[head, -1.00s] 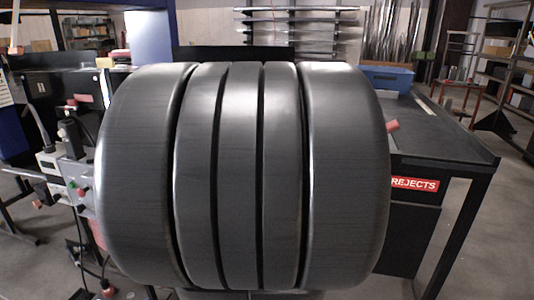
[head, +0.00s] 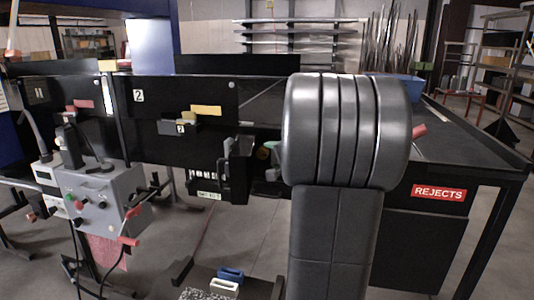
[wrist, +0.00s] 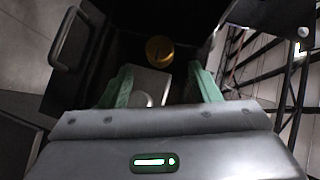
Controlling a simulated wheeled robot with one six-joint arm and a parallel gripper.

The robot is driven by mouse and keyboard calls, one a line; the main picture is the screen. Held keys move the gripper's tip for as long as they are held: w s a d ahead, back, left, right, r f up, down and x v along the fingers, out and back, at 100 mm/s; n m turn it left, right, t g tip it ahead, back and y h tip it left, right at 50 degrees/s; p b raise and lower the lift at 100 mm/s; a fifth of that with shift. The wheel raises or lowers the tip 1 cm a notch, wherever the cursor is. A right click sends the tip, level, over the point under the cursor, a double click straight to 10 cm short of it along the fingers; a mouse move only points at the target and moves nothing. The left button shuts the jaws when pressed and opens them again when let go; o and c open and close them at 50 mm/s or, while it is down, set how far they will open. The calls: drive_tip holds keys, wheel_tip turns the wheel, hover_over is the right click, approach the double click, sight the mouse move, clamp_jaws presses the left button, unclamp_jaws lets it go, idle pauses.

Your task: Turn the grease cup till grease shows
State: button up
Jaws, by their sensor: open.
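A round brass-coloured cap, which looks like the grease cup (wrist: 160,48), shows in the wrist view inside a dark, box-like recess. A pale metal block or plate (wrist: 150,82) lies just below it in the picture. My gripper (wrist: 161,82) is open, its two green fingers spread left and right. The cup appears between and slightly past the fingertips, and nothing is held. I cannot tell its exact distance, and no grease can be made out.
A black handle (wrist: 65,40) stands at the recess's left in the wrist view. In the head view, a grey control box (head: 105,198) with buttons stands left, and a bench with a REJECTS label (head: 438,193) right. Blue and white pieces (head: 230,275) sit low in front.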

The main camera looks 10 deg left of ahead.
sight(265, 154)
drive_tip(key=x, duration=0.6)
drive_tip(key=shift+p, duration=0.4)
drive_tip(key=shift+s, duration=0.1)
drive_tip(key=c, duration=1)
